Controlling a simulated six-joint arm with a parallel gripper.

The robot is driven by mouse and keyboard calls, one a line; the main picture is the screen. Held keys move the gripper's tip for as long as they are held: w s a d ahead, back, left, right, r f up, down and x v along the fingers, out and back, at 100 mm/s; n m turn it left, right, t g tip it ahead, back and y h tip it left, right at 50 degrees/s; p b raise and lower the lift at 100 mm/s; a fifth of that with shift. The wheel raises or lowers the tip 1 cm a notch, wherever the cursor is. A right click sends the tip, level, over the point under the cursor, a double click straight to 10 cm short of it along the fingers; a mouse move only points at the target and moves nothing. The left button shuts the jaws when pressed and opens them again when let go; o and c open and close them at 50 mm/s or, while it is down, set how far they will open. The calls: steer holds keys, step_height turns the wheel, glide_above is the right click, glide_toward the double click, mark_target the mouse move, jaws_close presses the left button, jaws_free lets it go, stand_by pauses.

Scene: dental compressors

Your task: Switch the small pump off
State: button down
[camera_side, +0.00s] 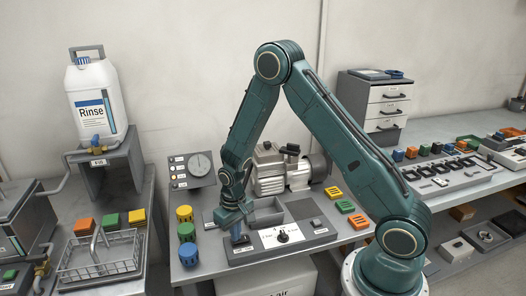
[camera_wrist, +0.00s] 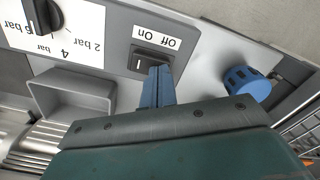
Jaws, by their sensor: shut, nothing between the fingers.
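The small pump (camera_side: 280,170) is a grey metal machine behind the panel with the dial. A dark rocker switch (camera_wrist: 148,58) sits on that panel, beside a white label (camera_wrist: 157,38) with the words Off and On. A light mark shows on the rocker's left part. My gripper (camera_wrist: 160,72) is shut and empty, its blue fingertips at the rocker's lower right end. I cannot tell whether they touch it. In the side view my gripper (camera_side: 237,237) points down at the panel's left part and hides the switch.
A black pressure knob (camera_side: 283,236) on a white scale stands right of my gripper. A blue-capped round part (camera_side: 187,254) and a green one (camera_side: 186,231) stand to its left. A grey open tray (camera_side: 265,211) lies just behind.

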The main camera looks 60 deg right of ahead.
stand_by(0.3)
steer(key=shift+r, duration=3.45)
steer(key=s+a+r+t, duration=0.1)
steer(key=s+r, duration=0.2)
steer(key=r, duration=0.3)
steer(key=s+a+r+n+t, duration=0.1)
steer(key=s+r, duration=0.1)
steer(key=r, duration=0.4)
steer(key=s+a+r+t, duration=0.1)
steer(key=s+r, duration=0.2)
steer(key=r, duration=0.3)
steer(key=s+a+r+n+t, duration=0.1)
steer(key=s+r, duration=0.2)
steer(key=s, duration=0.4)
steer(key=s+r+n+t, duration=0.1)
steer(key=s+r, duration=0.3)
steer(key=s, duration=0.3)
steer(key=shift+a+t, duration=0.3)
steer(key=shift+a, duration=0.1)
